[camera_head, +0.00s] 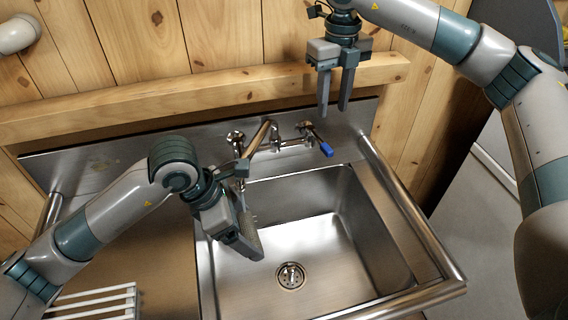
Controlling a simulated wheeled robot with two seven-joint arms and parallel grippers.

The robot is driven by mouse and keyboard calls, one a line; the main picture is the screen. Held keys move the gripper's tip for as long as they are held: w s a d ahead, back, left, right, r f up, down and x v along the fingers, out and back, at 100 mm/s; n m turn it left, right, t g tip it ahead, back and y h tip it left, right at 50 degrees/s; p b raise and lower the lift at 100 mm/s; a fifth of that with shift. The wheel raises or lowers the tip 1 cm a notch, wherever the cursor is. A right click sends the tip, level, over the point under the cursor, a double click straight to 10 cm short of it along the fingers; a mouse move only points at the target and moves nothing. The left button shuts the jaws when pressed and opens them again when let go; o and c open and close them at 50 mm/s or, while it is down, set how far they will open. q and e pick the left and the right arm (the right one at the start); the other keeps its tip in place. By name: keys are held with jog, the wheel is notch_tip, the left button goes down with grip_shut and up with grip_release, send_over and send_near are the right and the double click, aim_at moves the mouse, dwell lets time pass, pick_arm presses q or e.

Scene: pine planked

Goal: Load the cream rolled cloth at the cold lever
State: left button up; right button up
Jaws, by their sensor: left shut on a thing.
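The cold lever (326,149) is the blue-tipped handle at the right of the steel wall tap (265,135). My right gripper (334,110) is above it, pointing down, with its two fingers apart and nothing seen between them. My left gripper (246,240) is over the left part of the sink basin (330,225), tilted down to the right. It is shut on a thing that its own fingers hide. I cannot make out the cream rolled cloth anywhere; whether it is the hidden thing, I cannot tell.
The basin floor around the drain (290,275) looks clear. A steel rail (410,210) runs along the sink's right side. A white slatted rack (95,302) lies at the lower left. A wooden ledge (200,92) crosses the plank wall behind the tap.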

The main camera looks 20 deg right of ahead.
dwell(0.3)
grip_shut()
jog(key=d+f+n+y, duration=0.2)
jog(key=d+n+y, duration=0.2)
jog(key=n, duration=1.4)
jog(key=w+d, duration=0.1)
jog(key=d, duration=0.2)
jog(key=shift+f+g, duration=0.3)
jog(key=shift+f, duration=0.05)
jog(key=shift+d, duration=0.1)
